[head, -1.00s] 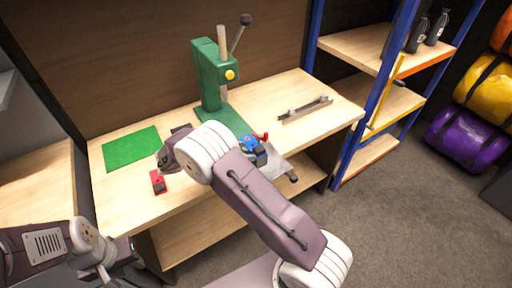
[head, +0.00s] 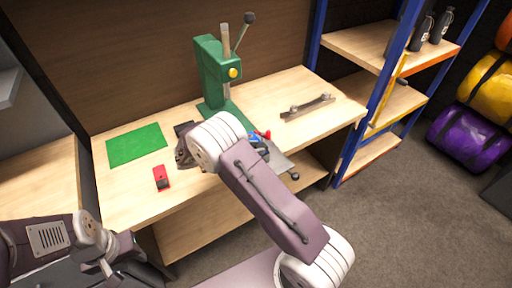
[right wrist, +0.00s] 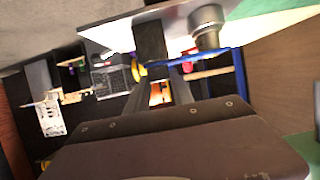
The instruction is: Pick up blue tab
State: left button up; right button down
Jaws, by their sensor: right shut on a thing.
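A blue part (head: 264,151) with a red handle (head: 266,134) sits near the front edge of the workbench, largely hidden behind my right arm. I cannot separate a blue tab from it. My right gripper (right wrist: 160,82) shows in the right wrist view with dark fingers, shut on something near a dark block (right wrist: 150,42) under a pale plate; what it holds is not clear.
A green press (head: 215,75) stands on the workbench (head: 115,195) behind my right arm. A green mat (head: 136,145), a red tool (head: 161,178) and a metal bar (head: 307,107) lie on it. A metal knob (right wrist: 207,25) is close to my right gripper. Blue-framed shelves (head: 385,95) stand right.

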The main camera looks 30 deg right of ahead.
jog(key=shift+r, duration=0.4)
jog(key=s+d+r+b, duration=0.2)
jog(key=s+d+r, duration=0.4)
jog(key=d+r, duration=0.4)
